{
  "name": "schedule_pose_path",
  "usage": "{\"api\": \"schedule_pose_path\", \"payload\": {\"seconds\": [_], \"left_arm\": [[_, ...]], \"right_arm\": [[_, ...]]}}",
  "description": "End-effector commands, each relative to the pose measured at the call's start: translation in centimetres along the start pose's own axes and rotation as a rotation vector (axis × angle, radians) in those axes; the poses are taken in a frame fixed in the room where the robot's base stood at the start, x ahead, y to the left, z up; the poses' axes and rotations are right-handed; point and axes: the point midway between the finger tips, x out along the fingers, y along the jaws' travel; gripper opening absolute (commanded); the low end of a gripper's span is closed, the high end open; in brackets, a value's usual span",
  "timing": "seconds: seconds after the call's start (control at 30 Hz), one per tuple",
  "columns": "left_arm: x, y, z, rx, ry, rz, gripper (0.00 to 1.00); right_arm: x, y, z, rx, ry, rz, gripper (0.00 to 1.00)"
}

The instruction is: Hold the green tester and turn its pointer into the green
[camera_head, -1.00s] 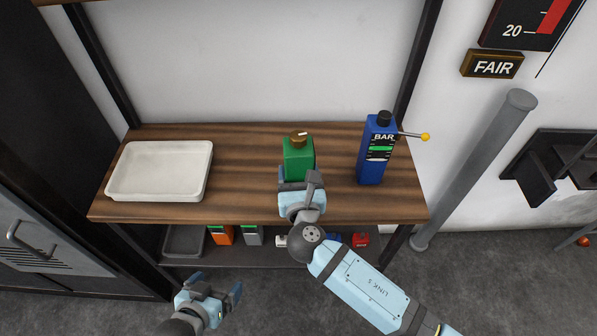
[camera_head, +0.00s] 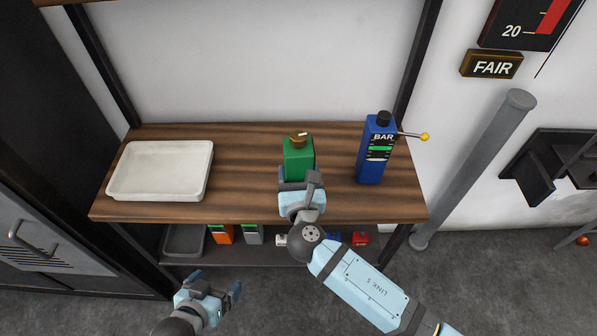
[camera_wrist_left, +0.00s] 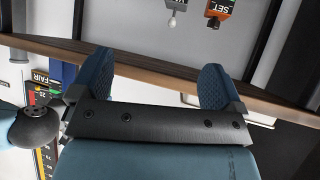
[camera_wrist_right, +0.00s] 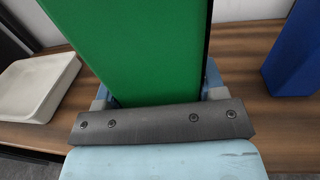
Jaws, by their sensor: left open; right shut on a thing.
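The green tester (camera_head: 298,157) stands upright on the wooden shelf top, with a brass-coloured knob (camera_head: 298,141) and a small pale pointer on top. My right gripper (camera_head: 299,180) is shut on the tester's lower part from the front. In the right wrist view the green body (camera_wrist_right: 140,50) fills the space between the fingers. The tester's scale does not show, so I cannot tell where the pointer reads. My left gripper (camera_head: 213,290) is open and empty, low in front of the shelf; its spread fingers show in the left wrist view (camera_wrist_left: 155,85).
A blue BAR tester (camera_head: 371,165) with a yellow-tipped lever stands to the right of the green one. A white tray (camera_head: 119,185) lies on the left. The lower shelf holds a grey tray (camera_head: 183,241), an orange unit (camera_head: 221,235) and several small items. Wood between tray and tester is clear.

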Motion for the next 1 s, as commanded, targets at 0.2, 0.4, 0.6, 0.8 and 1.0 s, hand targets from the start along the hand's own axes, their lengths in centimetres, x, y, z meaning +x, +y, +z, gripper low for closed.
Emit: {"api": "schedule_pose_path", "payload": {"seconds": [0.2,0.4,0.6,0.8,1.0], "left_arm": [[0.1,-0.1,-0.3,0.003,0.007,0.004,0.70],[1.5,0.4,-4.6,0.027,0.072,0.095,0.61],[2.8,2.1,-13.4,0.101,0.211,0.304,0.61],[1.8,4.1,-22.0,0.201,0.363,0.522,0.61],[-0.3,5.5,-27.9,0.284,0.483,0.684,0.61]], "right_arm": [[-0.1,0.0,-0.2,0.000,0.003,0.000,0.12],[-0.1,0.0,-0.2,0.000,0.004,0.000,0.12],[-0.1,0.0,-0.2,0.000,0.004,0.000,0.12],[-0.1,0.0,-0.2,0.000,0.004,0.000,0.12],[-0.1,0.0,-0.2,0.000,0.004,0.000,0.12]]}}
